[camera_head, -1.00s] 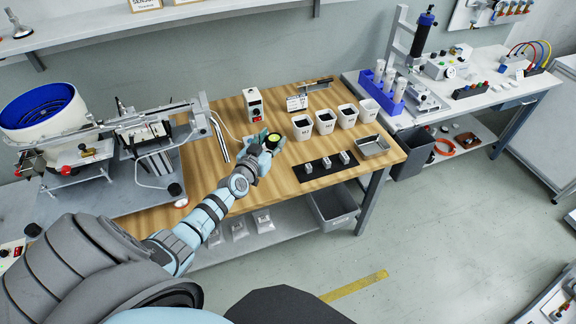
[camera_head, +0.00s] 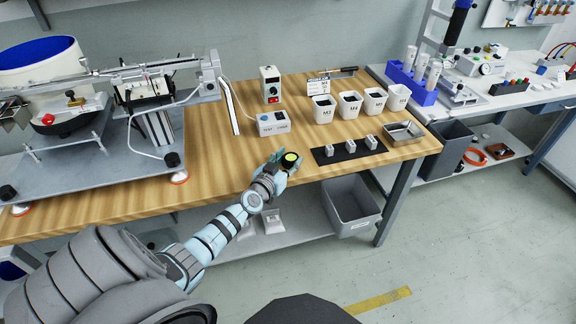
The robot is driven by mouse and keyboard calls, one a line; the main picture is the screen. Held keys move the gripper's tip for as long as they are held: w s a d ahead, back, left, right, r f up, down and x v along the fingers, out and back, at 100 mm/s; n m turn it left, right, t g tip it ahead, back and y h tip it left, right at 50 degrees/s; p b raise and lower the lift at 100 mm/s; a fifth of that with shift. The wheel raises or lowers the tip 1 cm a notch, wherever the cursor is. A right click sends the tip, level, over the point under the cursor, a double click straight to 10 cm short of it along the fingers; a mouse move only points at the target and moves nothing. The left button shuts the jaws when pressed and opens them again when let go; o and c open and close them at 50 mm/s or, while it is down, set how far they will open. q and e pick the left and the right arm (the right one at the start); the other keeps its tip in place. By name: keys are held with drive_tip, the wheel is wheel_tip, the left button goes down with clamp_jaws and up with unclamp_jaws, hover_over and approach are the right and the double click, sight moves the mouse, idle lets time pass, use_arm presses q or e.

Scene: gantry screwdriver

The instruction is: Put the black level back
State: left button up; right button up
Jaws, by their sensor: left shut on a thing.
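The black level (camera_head: 290,159) is a small round black piece with a yellow-green face turned up. My left gripper (camera_head: 287,164) is shut on it and holds it by the wooden bench's (camera_head: 215,161) front edge, left of the black mat. Its fingers partly hide the level's side. I cannot tell how high the level is above the bench. My right gripper is not in view.
A black mat (camera_head: 322,156) with small grey blocks lies right of the gripper. A feeder machine (camera_head: 150,120) fills the left. A grey crate (camera_head: 349,204) sits below.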

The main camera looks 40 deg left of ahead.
use_arm(q)
drive_tip(key=shift+s+r, duration=0.1)
drive_tip(key=shift+r, duration=0.15)
drive_tip(key=shift+f, duration=0.15)
drive_tip(key=o, duration=0.8)
drive_tip(key=shift+f, duration=0.15)
drive_tip(key=o, duration=0.5)
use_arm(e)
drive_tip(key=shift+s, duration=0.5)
